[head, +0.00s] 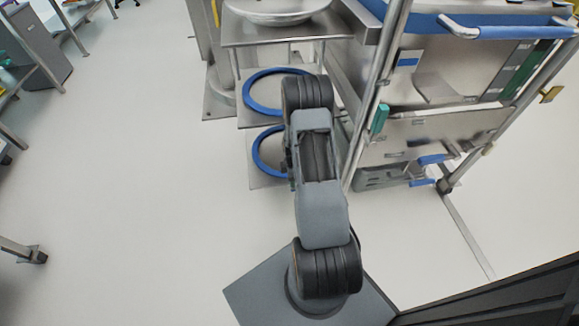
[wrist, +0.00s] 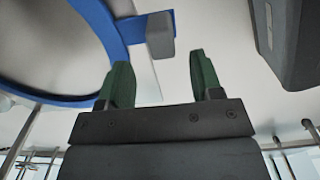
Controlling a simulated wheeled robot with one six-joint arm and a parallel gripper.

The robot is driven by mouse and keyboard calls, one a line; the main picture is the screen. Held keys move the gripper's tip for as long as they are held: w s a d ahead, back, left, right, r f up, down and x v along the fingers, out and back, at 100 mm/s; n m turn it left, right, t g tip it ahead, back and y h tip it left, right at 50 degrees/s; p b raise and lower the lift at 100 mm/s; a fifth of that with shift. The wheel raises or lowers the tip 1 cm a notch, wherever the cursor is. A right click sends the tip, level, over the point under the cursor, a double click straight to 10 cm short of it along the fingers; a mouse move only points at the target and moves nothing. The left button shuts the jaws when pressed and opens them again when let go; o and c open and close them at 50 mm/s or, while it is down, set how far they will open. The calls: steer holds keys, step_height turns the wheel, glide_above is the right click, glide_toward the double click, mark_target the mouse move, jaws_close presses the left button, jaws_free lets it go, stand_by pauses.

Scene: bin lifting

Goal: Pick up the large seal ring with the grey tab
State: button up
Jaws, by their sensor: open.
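In the wrist view, part of a large blue seal ring (wrist: 108,28) fills the upper left. A grey tab (wrist: 160,36) sticks out from its right side on a short blue piece. My gripper (wrist: 160,70) is open, with two green fingertips and nothing between them. The tab appears just beyond the gap between the fingertips, apart from them. In the head view, two blue rings lie on a metal stand, an upper one (head: 246,93) and a lower one (head: 256,154). My arm covers their right sides. No tab and no gripper show there, so I cannot tell which ring is the tabbed one.
A metal stand holds a round pan (head: 278,12) on its top shelf (head: 285,36). A metal cart (head: 430,130) with blue handles stands close to the right of my arm. The floor (head: 130,200) to the left is clear. A dark grey block (wrist: 290,40) shows at the wrist view's upper right.

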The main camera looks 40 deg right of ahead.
steer(key=f, duration=0.1)
steer(key=f+b, duration=0.1)
steer(key=f, duration=0.1)
steer(key=f+b, duration=0.1)
steer(key=f, duration=0.1)
steer(key=shift+s+d+f, duration=0.1)
steer(key=shift+s+d, duration=0.15)
steer(key=c, duration=1.1)
